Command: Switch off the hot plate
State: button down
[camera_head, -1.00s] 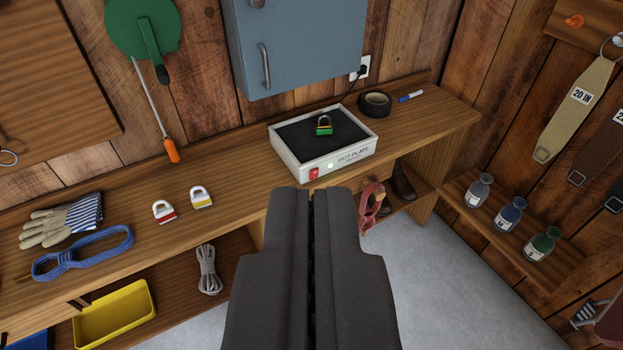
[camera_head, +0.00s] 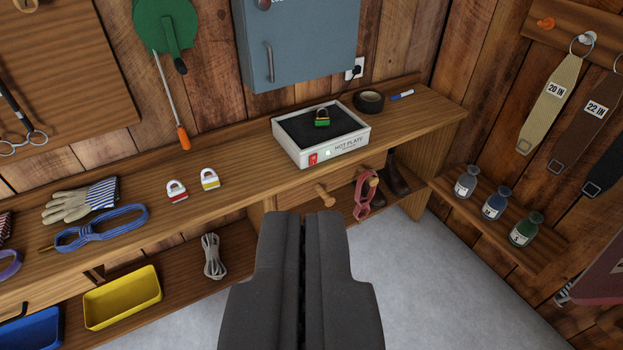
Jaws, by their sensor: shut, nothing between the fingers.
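The hot plate (camera_head: 348,144) is a white box with a dark top, standing on the wooden bench. Its front face has a red switch (camera_head: 313,159) at the left and a small pale light (camera_head: 328,153) beside it. A green padlock (camera_head: 322,118) sits on the dark top. A black cord runs from behind it to a wall outlet (camera_head: 354,69). My gripper (camera_head: 303,214) is shut and empty, in the lower middle of the view. It appears below and in front of the hot plate, apart from it. Which way the switch is tipped is too small to tell.
A red padlock (camera_head: 176,191) and a yellow padlock (camera_head: 209,179) stand left of the hot plate. Black tape (camera_head: 370,101) and a blue marker (camera_head: 402,95) lie to its right. A blue cabinet (camera_head: 300,45) hangs above. Drawer knobs (camera_head: 324,195) jut out below the bench top.

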aim_at(313, 158)
jog(key=k, duration=0.25)
jog(key=u, duration=0.3)
jog(key=i, duration=1.5)
jog(key=z, duration=0.55)
